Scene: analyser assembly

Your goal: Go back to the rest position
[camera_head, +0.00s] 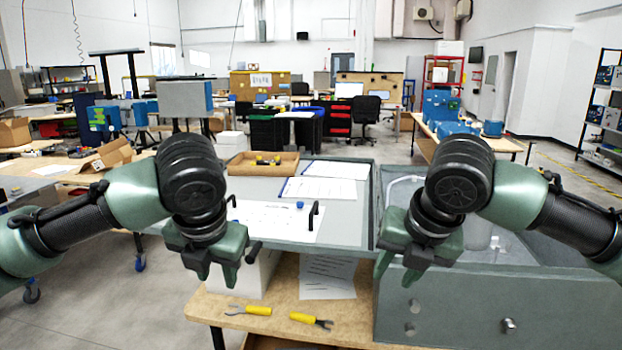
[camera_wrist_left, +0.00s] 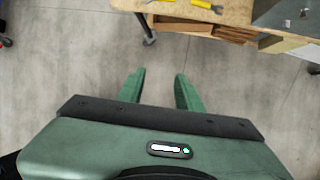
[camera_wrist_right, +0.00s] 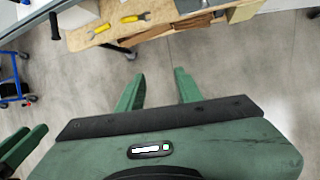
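My left gripper (camera_head: 217,272) hangs in front of the grey panel's left part in the head view. Its two green fingers point down and stand apart with nothing between them, as the left wrist view (camera_wrist_left: 160,90) shows. My right gripper (camera_head: 396,268) hangs in front of the grey housing (camera_head: 470,312). Its fingers also stand apart and empty, with bare floor behind them in the right wrist view (camera_wrist_right: 158,90). Both grippers are clear of the things around them. The grey panel (camera_head: 343,222) carries papers and a black handle (camera_head: 314,214).
Two yellow-handled tools (camera_head: 250,310) (camera_head: 310,320) lie on the wooden bench (camera_head: 285,292) in front. Another table with cardboard boxes (camera_head: 105,156) is at left. Open floor shows at lower left.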

